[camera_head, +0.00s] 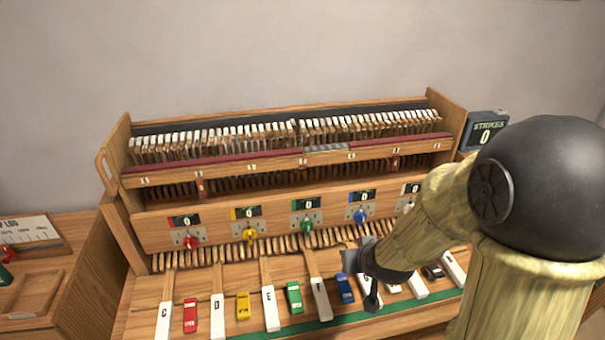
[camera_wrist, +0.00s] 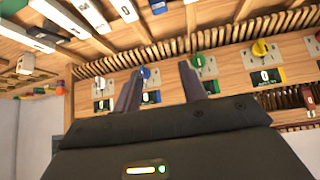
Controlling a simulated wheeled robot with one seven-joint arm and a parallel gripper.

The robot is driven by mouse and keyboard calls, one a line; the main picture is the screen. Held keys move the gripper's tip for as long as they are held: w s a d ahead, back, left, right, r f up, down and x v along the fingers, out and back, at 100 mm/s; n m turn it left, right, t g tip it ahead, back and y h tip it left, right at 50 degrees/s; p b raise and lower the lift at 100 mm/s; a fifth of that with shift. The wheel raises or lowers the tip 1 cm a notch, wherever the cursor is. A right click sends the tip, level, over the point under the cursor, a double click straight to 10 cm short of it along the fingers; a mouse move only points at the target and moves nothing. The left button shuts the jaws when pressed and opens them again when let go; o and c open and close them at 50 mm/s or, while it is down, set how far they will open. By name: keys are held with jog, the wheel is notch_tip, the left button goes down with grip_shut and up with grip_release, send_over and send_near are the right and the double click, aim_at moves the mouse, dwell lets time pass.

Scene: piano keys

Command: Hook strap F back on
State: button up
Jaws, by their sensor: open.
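The white F key (camera_head: 320,300) lies among the front keys. I cannot pick out strap F in either view; the small parts in the upper rows (camera_head: 290,145) are too fine to tell apart. My gripper (camera_head: 350,260) is near the front panel, above the keys and right of the F key. In the wrist view its two fingers (camera_wrist: 160,68) are apart with nothing held between them. The blue knob (camera_wrist: 147,73) shows behind them, with the green knob (camera_wrist: 199,60) to the right. The arm hides part of the keys.
The front panel (camera_head: 280,225) carries coloured knobs and zero counters. Red (camera_head: 190,315), yellow, green and blue tags lie between the keys. A strikes counter (camera_head: 487,130) stands right of the case. A wooden tray (camera_head: 35,292) is at left.

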aim_at(302, 168)
jog(key=w+a+r+t+y+b, duration=0.1)
jog(key=w+a+r+t+y, duration=0.2)
jog(key=w+a+t, duration=0.6)
jog(key=shift+a+r+n+t+y, duration=0.3)
jog(key=shift+a+r+n, duration=0.15)
jog(key=shift+r, duration=0.45)
jog(key=shift+a, duration=0.1)
jog(key=p+x, duration=0.5)
jog(key=x, duration=1.2)
jog(key=shift+w+f, duration=0.15)
jog(key=shift+w, duration=0.05)
jog(key=shift+p, duration=0.3)
grip_shut()
